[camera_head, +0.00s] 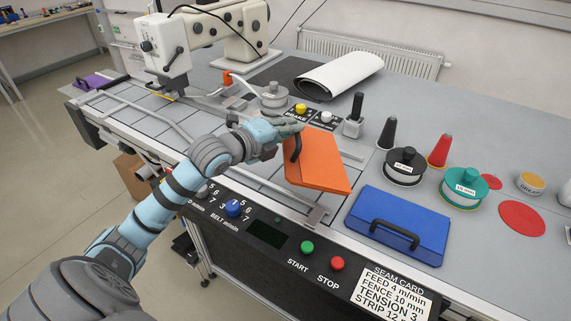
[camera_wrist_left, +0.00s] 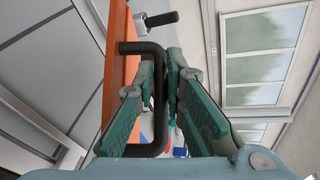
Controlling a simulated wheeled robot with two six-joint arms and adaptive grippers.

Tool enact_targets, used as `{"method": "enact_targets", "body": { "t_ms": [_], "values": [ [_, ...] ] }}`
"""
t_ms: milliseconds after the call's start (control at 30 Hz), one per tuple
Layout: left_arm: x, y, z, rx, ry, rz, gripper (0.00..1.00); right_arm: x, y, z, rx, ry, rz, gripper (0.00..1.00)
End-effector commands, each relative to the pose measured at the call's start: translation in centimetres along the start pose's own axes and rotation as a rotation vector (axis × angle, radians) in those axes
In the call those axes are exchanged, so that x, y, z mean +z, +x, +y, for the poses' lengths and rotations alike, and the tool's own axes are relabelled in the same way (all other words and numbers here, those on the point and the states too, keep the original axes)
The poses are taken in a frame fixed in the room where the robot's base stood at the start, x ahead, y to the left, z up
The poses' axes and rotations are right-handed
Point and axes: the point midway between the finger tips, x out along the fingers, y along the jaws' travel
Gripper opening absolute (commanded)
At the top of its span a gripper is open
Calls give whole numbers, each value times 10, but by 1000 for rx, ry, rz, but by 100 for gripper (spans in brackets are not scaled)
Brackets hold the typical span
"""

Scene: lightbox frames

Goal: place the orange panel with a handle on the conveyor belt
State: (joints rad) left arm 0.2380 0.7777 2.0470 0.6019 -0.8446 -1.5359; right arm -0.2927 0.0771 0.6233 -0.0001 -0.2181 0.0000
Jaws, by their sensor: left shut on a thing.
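The orange panel (camera_head: 321,161) is tilted in the head view, above the near end of the conveyor belt (camera_head: 262,188). Whether its lower edge touches anything cannot be told. My left gripper (camera_head: 286,131) is at its upper left side, shut on its black handle (camera_head: 295,148). In the left wrist view the fingers of my left gripper (camera_wrist_left: 161,70) close around the bent black handle (camera_wrist_left: 157,112). The orange panel (camera_wrist_left: 117,58) stands edge-on to the left there. My right gripper is not in view.
A blue panel with a handle (camera_head: 398,222) lies on the table at right, and a purple one (camera_head: 92,82) at the far left. A sewing machine (camera_head: 168,52), spools (camera_head: 405,166) and a white roll (camera_head: 339,75) stand around. START and STOP buttons (camera_head: 322,255) line the front.

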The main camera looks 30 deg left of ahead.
Motion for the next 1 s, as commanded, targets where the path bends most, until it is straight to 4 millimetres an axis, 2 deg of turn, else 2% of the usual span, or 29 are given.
{"method": "enact_targets", "body": {
  "t_ms": [100,233,400,533,667,800,900,1000],
  "values": [
    [44,17,-7,23,-113,-276,0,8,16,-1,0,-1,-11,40],
    [80,17,-16,55,-209,-565,0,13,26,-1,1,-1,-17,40],
    [100,4,-27,76,-276,-823,0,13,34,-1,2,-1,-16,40],
    [102,-2,-26,83,-292,-911,0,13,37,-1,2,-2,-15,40],
    [95,5,7,88,-288,-922,0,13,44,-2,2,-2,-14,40],
    [81,19,61,88,-287,-920,0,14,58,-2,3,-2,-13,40],
    [73,28,93,87,-286,-920,0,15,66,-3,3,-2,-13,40],
    [68,33,110,83,-288,-920,0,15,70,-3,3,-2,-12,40]
  ]
}}
